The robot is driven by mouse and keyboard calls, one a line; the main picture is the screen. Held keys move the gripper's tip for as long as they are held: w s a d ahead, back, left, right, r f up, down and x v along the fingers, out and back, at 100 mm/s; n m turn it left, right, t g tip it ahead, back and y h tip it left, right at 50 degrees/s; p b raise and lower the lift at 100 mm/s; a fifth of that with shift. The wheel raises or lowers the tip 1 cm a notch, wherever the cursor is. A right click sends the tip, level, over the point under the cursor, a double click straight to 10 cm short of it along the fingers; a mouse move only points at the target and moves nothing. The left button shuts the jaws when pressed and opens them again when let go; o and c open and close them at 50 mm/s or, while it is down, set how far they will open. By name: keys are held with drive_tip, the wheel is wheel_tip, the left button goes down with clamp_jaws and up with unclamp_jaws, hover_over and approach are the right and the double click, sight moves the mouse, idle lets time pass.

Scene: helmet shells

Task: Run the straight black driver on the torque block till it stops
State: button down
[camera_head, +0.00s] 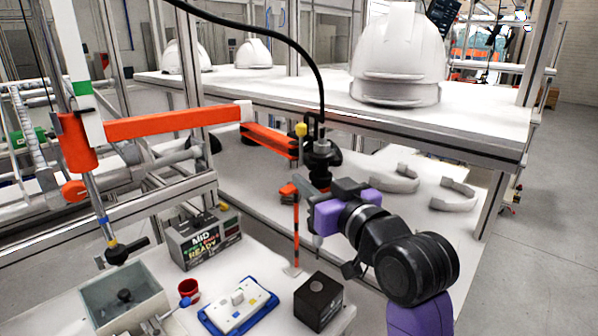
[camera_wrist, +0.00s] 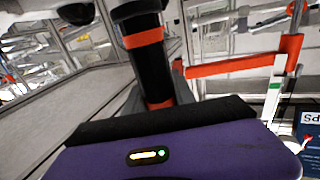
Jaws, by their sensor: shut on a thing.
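The straight black driver (camera_head: 322,158) hangs upright from a black cable at the end of a jointed orange arm. My gripper (camera_head: 318,200) is shut on it. In the wrist view the driver (camera_wrist: 150,62) is a black cylinder with orange bands, rising behind the dark gripper edge. In the head view my purple and black wrist hides its lower body. A thin grey tip seems to show below the gripper. A black cube (camera_head: 318,302), which looks like the torque block, sits on the bench front below, with a clear gap under the gripper.
A grey controller box (camera_head: 205,240) reads READY. A grey bin (camera_head: 125,298), a red cup (camera_head: 188,291) and a blue tray (camera_head: 238,306) stand on the bench. White helmet shells (camera_head: 400,60) stand on the shelf behind.

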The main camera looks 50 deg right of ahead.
drive_tip(key=shift+f, duration=0.8)
drive_tip(key=shift+f+b, duration=0.1)
drive_tip(key=shift+b, duration=0.25)
drive_tip(key=shift+f+b, duration=1.3)
drive_tip(key=shift+f, duration=0.55)
drive_tip(key=shift+f+b, duration=0.75)
drive_tip(key=shift+f, duration=0.65)
drive_tip(key=shift+r, duration=0.1)
wheel_tip(320, 180, up, 6)
drive_tip(key=p, duration=0.6)
drive_tip(key=shift+r, duration=0.15)
